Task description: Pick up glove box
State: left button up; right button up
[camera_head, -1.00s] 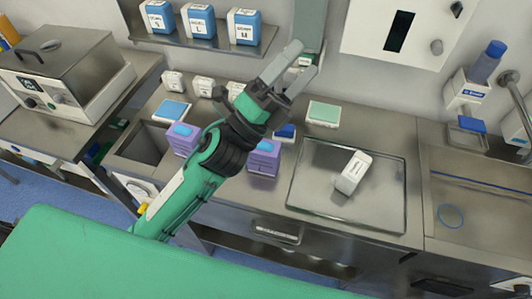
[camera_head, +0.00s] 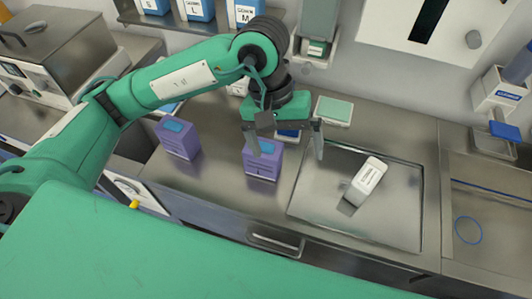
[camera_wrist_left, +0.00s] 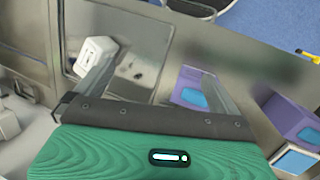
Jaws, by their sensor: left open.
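Two purple boxes with blue tops, which look like glove boxes, stand on the steel counter. One purple box (camera_head: 262,164) is just below and partly behind a finger of my left gripper (camera_head: 286,148). The other purple box (camera_head: 179,138) stands farther left. In the left wrist view the nearer box (camera_wrist_left: 187,82) is partly covered by the right finger, and the other box (camera_wrist_left: 284,114) is at the right. My left gripper is open and empty, fingers pointing down above the counter. Its spread spans from the nearer box to the tray's edge. My right gripper is not in view.
A steel tray (camera_head: 308,205) holds a white container (camera_head: 367,181) right of the gripper. A pale green-topped box (camera_head: 334,110) stands behind. Blue and white boxes (camera_head: 199,9) sit on the wall shelf.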

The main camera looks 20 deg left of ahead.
aim_at(264, 148)
pick_arm(q)
jog(key=w+a+t+y, duration=0.1)
jog(key=w+a, duration=0.1)
jog(key=w+a+y, duration=0.2)
jog(key=a, duration=0.1)
jog(key=shift+w+a+m+t, duration=0.1)
jog(key=shift+a+m+t, duration=0.05)
jog(key=shift+m+t, duration=0.25)
jog(key=shift+w+a+f, duration=0.1)
notch_tip(264, 148, down, 8)
jog(key=shift+p, duration=0.5)
jog(key=shift+f+p, duration=0.3)
jog(key=shift+f, duration=0.1)
notch_tip(264, 148, down, 4)
jog(key=shift+a+r+p, duration=0.1)
jog(key=shift+a+p, duration=0.05)
jog(key=shift+p, duration=0.7)
jog(key=shift+f, duration=0.4)
pick_arm(e)
jog(key=r, duration=0.1)
jog(key=w+r, duration=0.1)
jog(key=r, duration=0.1)
jog(key=shift+a, duration=0.1)
pick_arm(q)
jog(key=c, duration=1.1)
